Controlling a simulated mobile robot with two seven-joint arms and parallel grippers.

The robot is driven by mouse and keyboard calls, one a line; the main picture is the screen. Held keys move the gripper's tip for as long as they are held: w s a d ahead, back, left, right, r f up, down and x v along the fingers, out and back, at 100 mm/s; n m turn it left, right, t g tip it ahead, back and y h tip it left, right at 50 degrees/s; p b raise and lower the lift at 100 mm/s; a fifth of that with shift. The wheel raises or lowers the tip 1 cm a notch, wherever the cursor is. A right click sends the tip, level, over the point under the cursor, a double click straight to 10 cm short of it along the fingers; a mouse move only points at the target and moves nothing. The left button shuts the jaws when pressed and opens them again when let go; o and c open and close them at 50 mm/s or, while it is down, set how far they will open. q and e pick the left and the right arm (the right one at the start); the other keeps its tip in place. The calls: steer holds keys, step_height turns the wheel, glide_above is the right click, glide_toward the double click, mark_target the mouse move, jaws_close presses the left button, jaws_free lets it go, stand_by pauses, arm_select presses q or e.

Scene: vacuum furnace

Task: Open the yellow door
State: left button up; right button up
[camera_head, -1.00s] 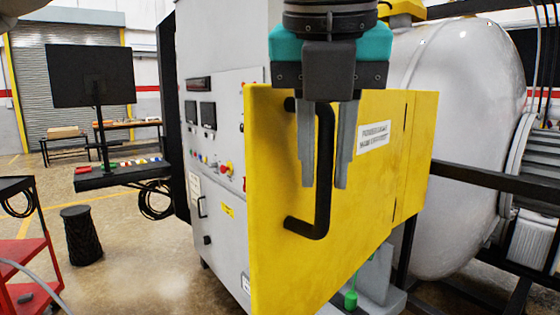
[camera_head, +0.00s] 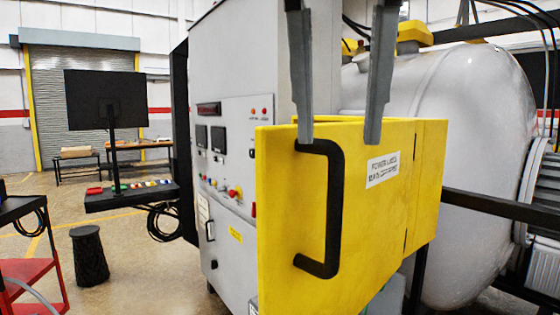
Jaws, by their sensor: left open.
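The yellow door (camera_head: 290,215) stands swung out from the grey cabinet, its face toward me, with a white label (camera_head: 382,169) on it. Its black C-shaped handle (camera_head: 337,210) is on the left part of the face. My left gripper (camera_head: 338,140) hangs from the top of the view with its two grey fingers spread wide. One fingertip is near the handle's top end and the other is right of it, over the door's upper edge. Nothing is between the fingers. The rest of the gripper is out of view. My right gripper is not in view.
The grey control cabinet (camera_head: 231,85) stands behind the door on the left. A large grey vessel (camera_head: 455,120) and a black rail (camera_head: 490,208) are at the right. A monitor stand, a black stool (camera_head: 88,257) and a red cart (camera_head: 35,262) are at the left, with open floor between.

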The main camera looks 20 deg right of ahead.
arm_select(q)
steer(key=p+v, duration=0.1)
steer(key=v, duration=0.4)
steer(key=shift+s+r, duration=0.1)
steer(key=shift+r, duration=0.2)
